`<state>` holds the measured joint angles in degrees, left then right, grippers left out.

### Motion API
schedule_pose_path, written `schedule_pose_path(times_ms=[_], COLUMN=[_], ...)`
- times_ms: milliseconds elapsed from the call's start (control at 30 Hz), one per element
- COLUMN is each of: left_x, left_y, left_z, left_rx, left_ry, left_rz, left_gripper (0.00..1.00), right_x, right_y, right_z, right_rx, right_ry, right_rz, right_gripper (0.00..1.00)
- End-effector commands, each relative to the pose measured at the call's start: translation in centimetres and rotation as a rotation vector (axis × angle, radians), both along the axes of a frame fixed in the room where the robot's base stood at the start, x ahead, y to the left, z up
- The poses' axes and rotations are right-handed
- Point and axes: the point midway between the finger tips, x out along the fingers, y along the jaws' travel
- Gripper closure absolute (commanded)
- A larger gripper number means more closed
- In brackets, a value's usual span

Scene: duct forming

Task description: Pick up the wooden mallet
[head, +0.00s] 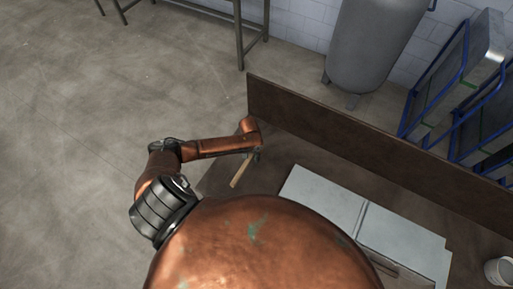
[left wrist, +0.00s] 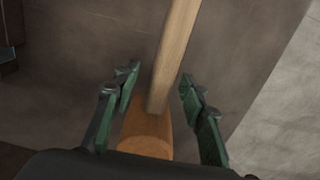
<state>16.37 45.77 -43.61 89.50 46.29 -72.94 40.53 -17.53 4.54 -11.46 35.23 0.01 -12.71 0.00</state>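The wooden mallet lies on the brown bench at its left end; its pale handle (head: 241,171) shows in the head view beside my left gripper (head: 254,155). In the left wrist view the handle (left wrist: 175,50) runs up from the orange-brown head (left wrist: 148,135). The green fingers of my left gripper (left wrist: 158,98) are apart, one on each side of the mallet near where handle and head meet. I see a gap between the fingers and the handle. My right gripper is not in view.
The brown bench (head: 285,152) has a raised back board (head: 330,128). Grey metal sheets (head: 325,200) lie to the right of the mallet, and a light-coloured cup (head: 499,271) stands at the far right. A grey tank (head: 372,40) and blue racks (head: 440,75) stand behind the bench.

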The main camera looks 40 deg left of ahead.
Motion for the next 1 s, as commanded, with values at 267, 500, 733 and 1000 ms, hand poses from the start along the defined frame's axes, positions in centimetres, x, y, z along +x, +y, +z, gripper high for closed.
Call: schedule_pose_path(times_ms=[267,500,733,1000], left_x=[-0.1,-0.1,-0.1,-0.1], left_y=[0.1,0.2,0.2,0.2], left_z=[-0.5,-0.5,-0.4,-0.4], left_rx=[0.002,0.002,0.001,0.001], left_ry=[0.000,0.000,0.000,0.000], left_rz=[0.001,0.002,0.002,0.002], left_gripper=[0.61,0.76,0.92,1.00], right_x=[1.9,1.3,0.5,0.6], right_y=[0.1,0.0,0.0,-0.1], right_z=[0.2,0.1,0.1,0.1], right_rx=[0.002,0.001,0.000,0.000], right_ry=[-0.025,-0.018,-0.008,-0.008], right_rz=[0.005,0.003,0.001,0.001], right_gripper=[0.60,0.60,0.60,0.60])
